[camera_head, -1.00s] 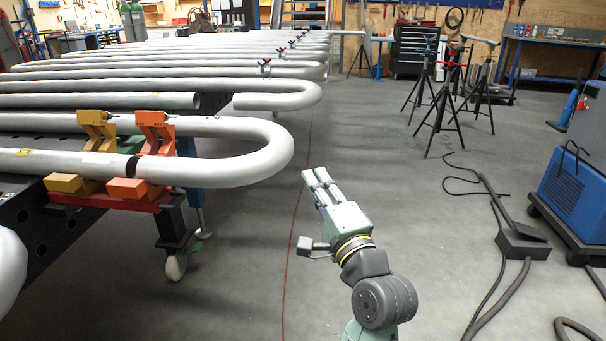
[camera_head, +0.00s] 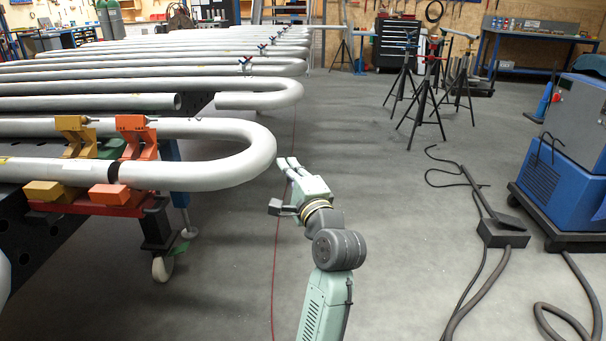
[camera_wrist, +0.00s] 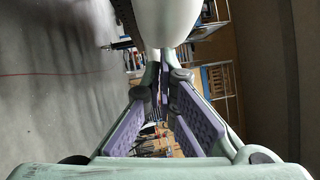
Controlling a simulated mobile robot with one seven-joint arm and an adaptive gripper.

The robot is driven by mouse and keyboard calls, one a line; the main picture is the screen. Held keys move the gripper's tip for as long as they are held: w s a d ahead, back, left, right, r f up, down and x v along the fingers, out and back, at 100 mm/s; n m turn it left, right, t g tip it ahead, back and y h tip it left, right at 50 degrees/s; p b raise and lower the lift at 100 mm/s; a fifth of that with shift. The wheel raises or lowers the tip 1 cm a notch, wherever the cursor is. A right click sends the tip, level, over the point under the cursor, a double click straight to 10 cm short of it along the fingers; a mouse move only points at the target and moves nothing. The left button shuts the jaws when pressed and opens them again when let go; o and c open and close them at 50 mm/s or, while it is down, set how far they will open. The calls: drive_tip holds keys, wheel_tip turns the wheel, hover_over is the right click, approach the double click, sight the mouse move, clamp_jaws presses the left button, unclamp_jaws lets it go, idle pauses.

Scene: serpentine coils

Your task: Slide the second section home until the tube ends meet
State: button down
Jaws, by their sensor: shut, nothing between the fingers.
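A pale grey tube section with a U-shaped bend (camera_head: 262,150) sticks out from the near end of the bench. Its two legs run left through a yellow clamp (camera_head: 74,136) and an orange clamp (camera_head: 136,137). A dark gap or joint (camera_head: 114,172) shows in the lower leg beside the orange clamp; its width is hard to tell. My gripper (camera_head: 285,164) is shut and empty, just right of the bend's outer curve. In the wrist view, the bend (camera_wrist: 170,20) hangs at the top, close to my shut fingertips (camera_wrist: 163,72). I cannot tell whether they touch.
More serpentine tubes (camera_head: 150,86) lie behind on the bench, one row with an open break (camera_head: 180,102). A caster wheel (camera_head: 163,268) stands under the bench. Black tripod stands (camera_head: 425,95) and a blue machine (camera_head: 565,165) with floor cables are at right.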

drive_tip(key=shift+w+a+r, duration=0.1)
drive_tip(key=shift+w+a, duration=0.05)
drive_tip(key=shift+a, duration=0.2)
